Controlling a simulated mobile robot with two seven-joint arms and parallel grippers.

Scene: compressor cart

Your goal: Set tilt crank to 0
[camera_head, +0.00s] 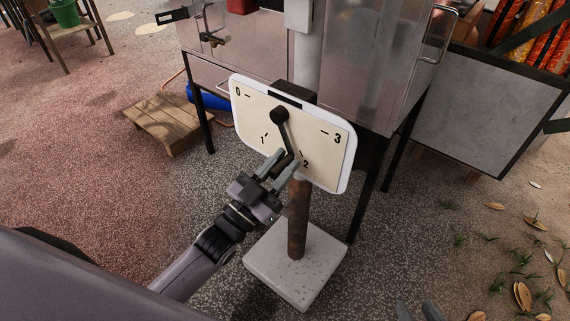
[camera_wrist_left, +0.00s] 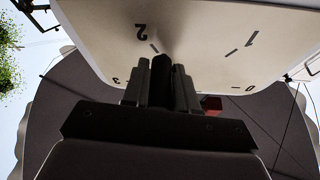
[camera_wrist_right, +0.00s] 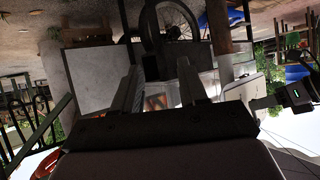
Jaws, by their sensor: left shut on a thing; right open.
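The tilt crank (camera_head: 284,131) is a dark arm with a round hub on a cream dial plate (camera_head: 317,135) with a white rim. The plate has marks 0, 1, 2 and 3. The crank points downward, close to the 2 mark and slightly on its 1 side. My left gripper (camera_head: 281,163) is shut on the crank's dark handle, and its fingers hide part of it. The handle also shows between the fingers in the left wrist view (camera_wrist_left: 161,72). My right gripper (camera_wrist_right: 160,80) is open and empty; its fingertips show at the bottom right of the head view (camera_head: 418,311).
The dial stands on a rusty post (camera_head: 298,220) in a pale concrete block (camera_head: 263,262). Behind it is a clear-panelled cabinet (camera_head: 362,60) on dark legs. A wooden pallet (camera_head: 165,122) lies at left. A grey panel (camera_head: 478,105) stands at right. Open paving lies at left.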

